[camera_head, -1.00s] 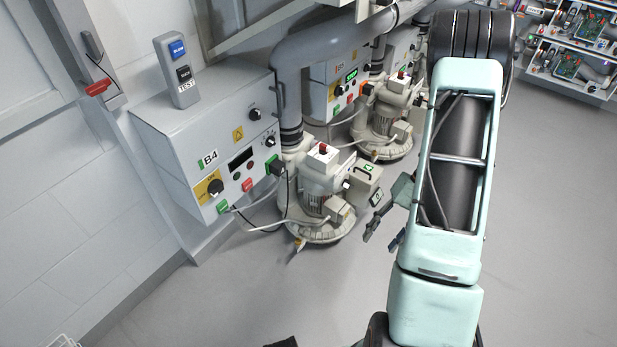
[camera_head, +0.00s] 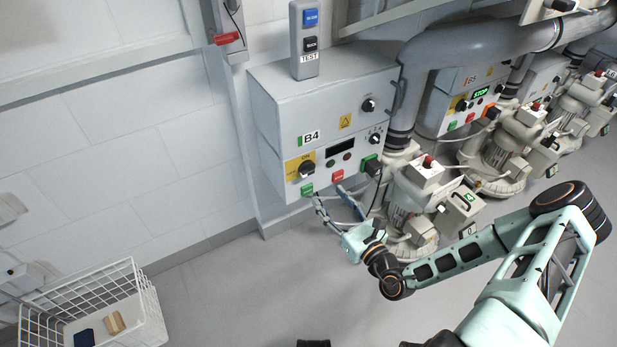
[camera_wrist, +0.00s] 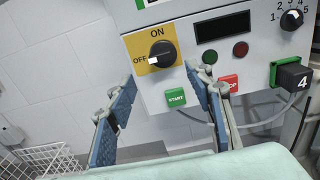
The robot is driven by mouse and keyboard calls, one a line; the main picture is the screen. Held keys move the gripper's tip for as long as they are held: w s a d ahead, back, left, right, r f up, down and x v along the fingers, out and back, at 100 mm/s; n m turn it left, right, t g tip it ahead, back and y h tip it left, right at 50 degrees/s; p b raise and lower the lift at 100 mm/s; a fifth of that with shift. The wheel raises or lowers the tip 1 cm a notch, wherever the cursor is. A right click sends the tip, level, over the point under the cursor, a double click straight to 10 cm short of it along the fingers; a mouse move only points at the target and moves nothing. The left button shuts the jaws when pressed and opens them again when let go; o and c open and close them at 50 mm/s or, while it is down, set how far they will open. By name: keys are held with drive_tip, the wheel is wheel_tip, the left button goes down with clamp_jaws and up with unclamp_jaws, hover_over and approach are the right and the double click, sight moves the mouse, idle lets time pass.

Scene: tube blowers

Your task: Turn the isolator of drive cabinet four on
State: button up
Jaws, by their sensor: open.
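The grey drive cabinet marked B4 (camera_head: 330,112) is on the wall in the middle of the head view. Its isolator is a black rotary knob (camera_head: 306,169) on a yellow plate, low on the cabinet's front. In the wrist view the isolator knob (camera_wrist: 160,54) shows a white pointer end toward OFF at left, with ON printed above. My gripper (camera_head: 329,196) is open and empty, just below and in front of the cabinet's lower front. In the wrist view its two blue-padded fingers (camera_wrist: 160,78) stand spread on either side below the knob, apart from it.
A green START button (camera_wrist: 176,98) and a red STOP button (camera_wrist: 229,83) sit below and right of the knob, near the right finger. A black plug (camera_wrist: 292,74) marked 4 is further right. Pumps (camera_head: 410,205) stand at right; a white wire basket (camera_head: 150,300) is lower left.

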sight(309, 173)
drive_tip(key=b+x, duration=0.2)
drive_tip(key=x, duration=0.8)
drive_tip(key=shift+a, duration=0.1)
drive_tip(key=shift+c, duration=0.5)
drive_tip(key=c, duration=1.1)
drive_tip(key=shift+o, duration=0.2)
